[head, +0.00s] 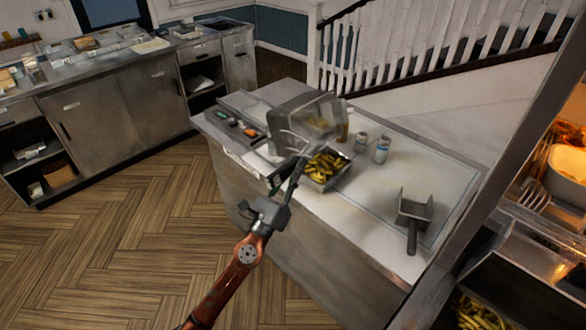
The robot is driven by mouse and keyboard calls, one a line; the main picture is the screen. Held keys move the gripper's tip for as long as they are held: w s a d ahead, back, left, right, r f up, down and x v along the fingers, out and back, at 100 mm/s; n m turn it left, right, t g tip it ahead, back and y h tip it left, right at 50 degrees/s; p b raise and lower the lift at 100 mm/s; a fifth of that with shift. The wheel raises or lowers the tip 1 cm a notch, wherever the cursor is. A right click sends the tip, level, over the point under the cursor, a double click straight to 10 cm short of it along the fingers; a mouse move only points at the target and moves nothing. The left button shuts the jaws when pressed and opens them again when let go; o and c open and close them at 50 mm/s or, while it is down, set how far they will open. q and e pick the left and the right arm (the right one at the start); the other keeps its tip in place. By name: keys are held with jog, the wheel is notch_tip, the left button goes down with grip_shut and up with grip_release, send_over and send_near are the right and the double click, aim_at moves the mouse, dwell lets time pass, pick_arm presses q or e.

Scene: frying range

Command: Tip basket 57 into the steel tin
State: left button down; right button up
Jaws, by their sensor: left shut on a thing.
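My left gripper (289,178) is shut on the handle of a mesh basket (318,117), which I take to be basket 57; its number cannot be read. The basket is steeply tilted and held over the counter, just behind and above the steel tin (327,187). Yellow chips (326,165) lie in the tin. The basket's see-through mesh looks mostly empty, but its inside is partly hidden. My right gripper is not in view.
The tin stands on a steel counter (345,205). Two shakers (382,150) stand behind it, and a scoop (414,207) lies to the right. A dark tray (237,124) is at the left end. A fryer with chips (478,314) is at the lower right.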

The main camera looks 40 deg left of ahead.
pick_arm(q)
jog(key=shift+a+r+n+p, duration=0.1)
jog(key=shift+r+n+p, duration=0.2)
jog(key=shift+r+n, duration=0.1)
jog(key=a+r+n+g+y+p, duration=0.2)
jog(key=a+n+p, duration=0.3)
jog(key=p, duration=0.7)
jog(key=w+a+r+n+g+y+p, duration=0.1)
jog(key=a+r+n+g+y+p, duration=0.1)
jog(key=p, duration=1)
jog(key=a+r+n+g+y+p, duration=0.2)
jog(key=a+r+n+g+p, duration=0.2)
jog(key=a+n+p, duration=0.5)
jog(key=shift+w+r+n+p, duration=0.35)
jog(key=shift+r+n+p, duration=0.5)
jog(key=shift+p, duration=0.95)
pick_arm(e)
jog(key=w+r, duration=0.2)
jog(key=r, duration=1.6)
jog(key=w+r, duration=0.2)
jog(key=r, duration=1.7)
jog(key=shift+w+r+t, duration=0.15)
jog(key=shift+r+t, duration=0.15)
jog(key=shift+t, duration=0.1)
